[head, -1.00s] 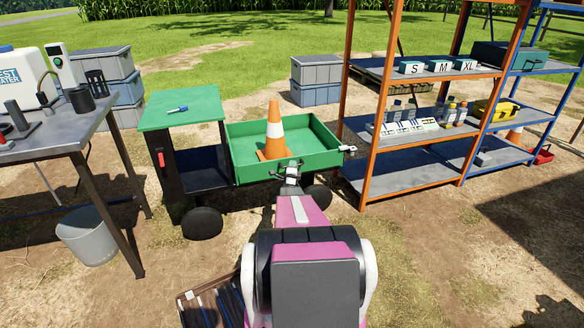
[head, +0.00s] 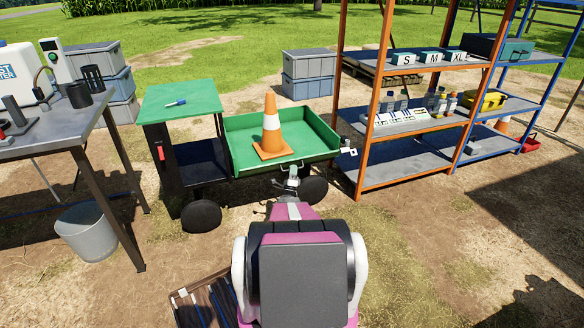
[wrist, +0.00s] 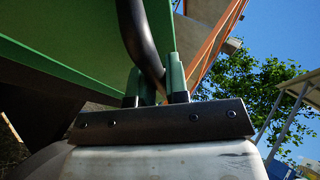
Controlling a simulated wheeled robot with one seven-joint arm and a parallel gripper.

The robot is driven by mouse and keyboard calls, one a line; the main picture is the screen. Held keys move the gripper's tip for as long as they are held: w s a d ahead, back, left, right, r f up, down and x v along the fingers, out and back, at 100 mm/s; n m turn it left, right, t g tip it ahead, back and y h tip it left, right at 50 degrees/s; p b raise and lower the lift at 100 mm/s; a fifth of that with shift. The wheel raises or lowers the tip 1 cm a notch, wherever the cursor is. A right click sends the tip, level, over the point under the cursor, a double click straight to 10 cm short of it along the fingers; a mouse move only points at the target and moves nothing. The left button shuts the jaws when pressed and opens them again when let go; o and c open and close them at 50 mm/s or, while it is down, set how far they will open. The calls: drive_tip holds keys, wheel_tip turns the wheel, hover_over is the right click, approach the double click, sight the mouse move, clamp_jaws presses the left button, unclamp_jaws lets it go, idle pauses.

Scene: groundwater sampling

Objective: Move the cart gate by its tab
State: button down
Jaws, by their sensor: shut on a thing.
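The cart (head: 182,98) has a green top over a dark cabinet on the left and an open green tray on the right. The tray's near green wall (head: 255,166), which looks like the gate, faces me. I cannot tell its exact tilt. My gripper (head: 292,172) is at this wall, right of its middle. In the wrist view, my gripper's fingers (wrist: 160,80) are shut on a dark curved bar, apparently the tab (wrist: 142,35). My arm hides part of the wall's lower area.
An orange and white cone (head: 271,128) stands in the tray. An orange shelf (head: 400,179) stands close on the right, a table (head: 50,133) and bucket (head: 86,230) on the left.

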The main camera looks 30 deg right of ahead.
wheel_tip(320, 180, down, 8)
drive_tip(key=shift+w+r, duration=0.15)
drive_tip(key=shift+r, duration=0.05)
idle(0.6)
drive_tip(key=shift+d, duration=0.1)
idle(0.4)
drive_tip(key=c, duration=1.1)
unclamp_jaws()
drive_tip(key=shift+f, duration=0.1)
